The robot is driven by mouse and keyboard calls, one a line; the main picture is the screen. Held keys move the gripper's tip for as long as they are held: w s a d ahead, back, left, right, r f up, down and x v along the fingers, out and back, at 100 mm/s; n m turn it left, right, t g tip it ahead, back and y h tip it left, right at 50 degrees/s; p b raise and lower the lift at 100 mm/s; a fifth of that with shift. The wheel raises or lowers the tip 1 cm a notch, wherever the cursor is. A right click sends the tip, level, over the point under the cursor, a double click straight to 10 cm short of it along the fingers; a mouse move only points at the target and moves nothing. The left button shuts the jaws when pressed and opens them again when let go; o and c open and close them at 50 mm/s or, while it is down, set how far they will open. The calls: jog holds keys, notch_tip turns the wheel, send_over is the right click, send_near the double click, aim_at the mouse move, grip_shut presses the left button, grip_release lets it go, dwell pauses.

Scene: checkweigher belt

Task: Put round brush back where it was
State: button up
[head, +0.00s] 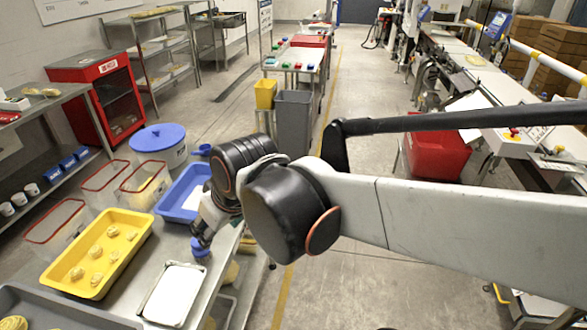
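A small round blue object (200,248), perhaps the round brush, is at the tip of my gripper (203,236). It is over the right edge of the steel table (142,278), between the blue tray and the white tray. My gripper points down, and its fingers are small and partly hidden by my own wrist. I cannot tell whether the fingers close on the blue object or only touch it, nor whether it rests on the table. No bristles can be made out.
A yellow tray (127,238) with several dough pieces, a blue tray (172,205), a white tray (172,293) and a grey tray (60,312) crowd the table. Clear bins and a blue-lidded tub (160,152) stand behind. The floor aisle to the right is open.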

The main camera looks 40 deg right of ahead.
jog(key=shift+m+t, duration=0.5)
jog(key=shift+m, duration=0.2)
jog(key=s, duration=0.3)
jog(key=s+r, duration=0.1)
jog(key=s, duration=0.1)
jog(key=shift+s+a, duration=0.1)
jog(key=shift+s, duration=0.25)
